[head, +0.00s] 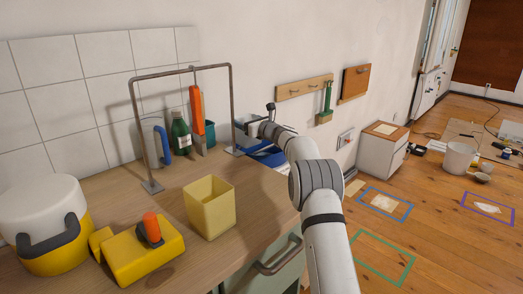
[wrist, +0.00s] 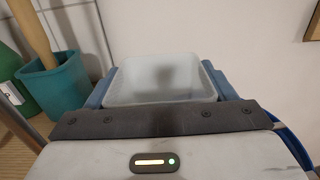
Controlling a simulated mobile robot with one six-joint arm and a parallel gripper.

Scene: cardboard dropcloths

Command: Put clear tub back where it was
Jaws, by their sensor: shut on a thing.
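The clear tub (wrist: 158,92) is a whitish, see-through, open-topped box in the middle of the wrist view. My gripper (wrist: 160,80) is shut on it, with a blue-grey finger against its left side and another against its right side. The tub looks empty and its rim faces up; its lower part is hidden behind my gripper's body. I cannot make out the tub there.
A blue bin (head: 268,157) is partly seen below my gripper. A yellow open box (head: 209,207) stands near the counter's right edge. A teal cup (wrist: 55,90) is left of the tub.

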